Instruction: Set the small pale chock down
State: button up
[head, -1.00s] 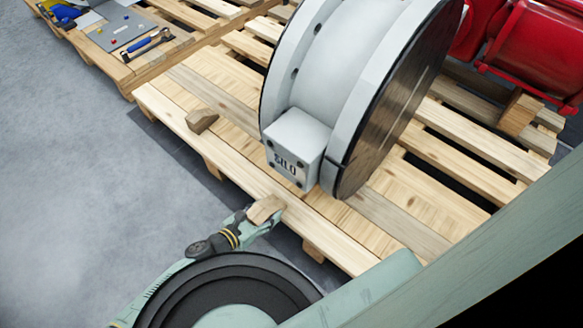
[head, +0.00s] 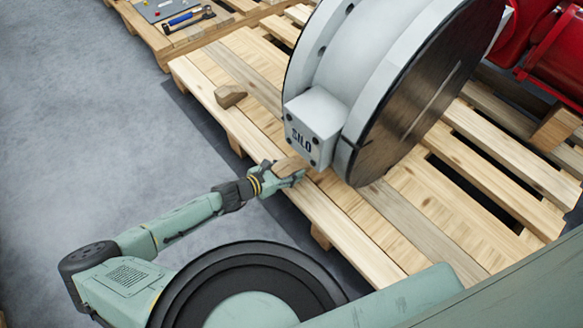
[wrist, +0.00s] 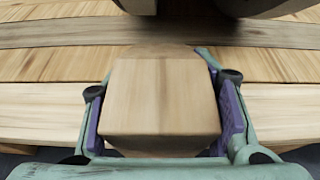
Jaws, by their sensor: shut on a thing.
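The small pale chock (wrist: 160,97) is a light wooden block held between the two purple-padded fingers of my gripper (wrist: 163,118) in the wrist view. In the head view, my gripper (head: 285,175) is at the near edge of the wooden pallet (head: 400,250), and the chock (head: 290,165) shows at its fingers. The chock is close to the grey valve body's SILO box (head: 315,125). I cannot tell whether the chock touches the pallet boards. Its underside is hidden.
A darker wooden chock (head: 230,96) lies on the pallet to the left of the SILO box. The large round valve (head: 390,90) stands on the pallet. Red equipment (head: 550,60) is at the right, and a tool (head: 188,19) lies on another pallet at the top left.

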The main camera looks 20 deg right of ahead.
aim_at(291, 166)
jog(key=shift+w+d+f, duration=0.1)
jog(key=shift+w+d, duration=0.3)
jog(key=shift+w, duration=0.25)
jog(key=shift+w+d+f, duration=0.1)
jog(key=shift+w+d, duration=0.3)
jog(key=shift+w, duration=0.2)
jog(key=shift+w+d+f+b, duration=0.15)
jog(key=shift+f+b, duration=0.15)
jog(key=shift+f, duration=0.55)
jog(key=shift+w+a+f+b, duration=0.15)
jog(key=shift+f+b, duration=0.15)
jog(key=shift+f, duration=0.5)
jog(key=shift+d, duration=0.1)
jog(key=shift+f, duration=0.2)
jog(key=o, duration=1.3)
jog(key=shift+o, duration=0.2)
jog(key=shift+r, duration=0.1)
